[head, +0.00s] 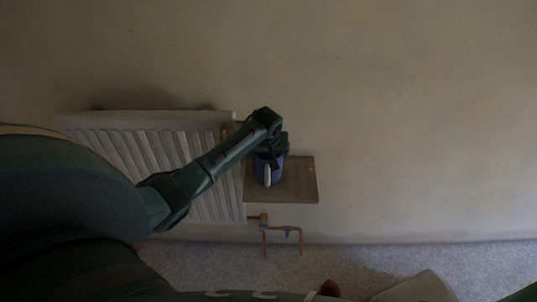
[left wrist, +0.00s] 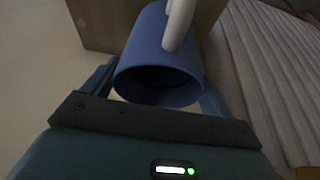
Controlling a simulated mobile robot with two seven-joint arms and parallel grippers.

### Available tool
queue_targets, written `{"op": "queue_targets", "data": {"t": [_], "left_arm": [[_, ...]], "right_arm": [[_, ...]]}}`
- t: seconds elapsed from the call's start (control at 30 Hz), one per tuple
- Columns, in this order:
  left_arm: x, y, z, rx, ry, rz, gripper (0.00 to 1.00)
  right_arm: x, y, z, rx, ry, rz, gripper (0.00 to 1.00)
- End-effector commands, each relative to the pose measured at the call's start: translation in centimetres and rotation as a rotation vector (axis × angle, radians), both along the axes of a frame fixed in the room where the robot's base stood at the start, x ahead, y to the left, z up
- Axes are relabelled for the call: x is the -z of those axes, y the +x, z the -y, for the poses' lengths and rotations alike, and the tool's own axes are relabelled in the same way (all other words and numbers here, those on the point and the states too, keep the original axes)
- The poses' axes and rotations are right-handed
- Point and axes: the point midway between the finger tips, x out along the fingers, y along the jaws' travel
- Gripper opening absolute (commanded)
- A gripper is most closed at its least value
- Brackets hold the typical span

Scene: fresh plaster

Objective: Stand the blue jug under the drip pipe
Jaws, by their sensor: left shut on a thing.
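The blue jug (head: 261,168) is in the middle of the head view, with its pale handle facing me. It appears over or on a brown board-like surface (head: 303,181); whether it touches is unclear. My left gripper (head: 270,147) is shut on the jug. In the left wrist view the jug (left wrist: 160,72) sits between the two fingers (left wrist: 157,88), its dark opening facing the camera and its white handle at the top. Copper pipes (head: 283,229) with downward ends show below the board; which one is the drip pipe I cannot tell. My right gripper is out of view.
A white ribbed radiator (head: 130,150) is on the wall, just left of the brown surface, behind my left arm. The plaster wall (head: 420,120) to the right is bare. Grey carpet (head: 420,258) runs along its foot. Carpet beneath the pipes looks clear.

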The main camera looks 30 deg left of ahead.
Motion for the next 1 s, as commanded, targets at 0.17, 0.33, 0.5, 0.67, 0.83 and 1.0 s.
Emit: {"op": "queue_targets", "data": {"t": [0.17,0.33,0.5,0.67,0.83,1.0], "left_arm": [[1.02,0.04,0.01,0.0,0.0,0.002,0.47],[1.0,0.05,0.01,0.0,0.0,0.002,0.47],[1.36,0.02,0.02,0.0,0.0,0.001,0.87],[1.33,0.02,0.01,0.0,0.0,0.001,1.0],[1.31,0.02,0.0,0.0,0.0,0.001,1.0],[0.74,-0.04,0.05,0.001,-0.001,0.003,1.0]], "right_arm": [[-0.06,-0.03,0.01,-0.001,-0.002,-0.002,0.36],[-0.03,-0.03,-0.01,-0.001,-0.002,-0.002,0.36],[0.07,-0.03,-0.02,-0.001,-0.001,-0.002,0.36],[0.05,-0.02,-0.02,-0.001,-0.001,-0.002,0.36],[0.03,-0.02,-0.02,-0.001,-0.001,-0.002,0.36],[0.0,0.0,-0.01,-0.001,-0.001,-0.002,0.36]]}}
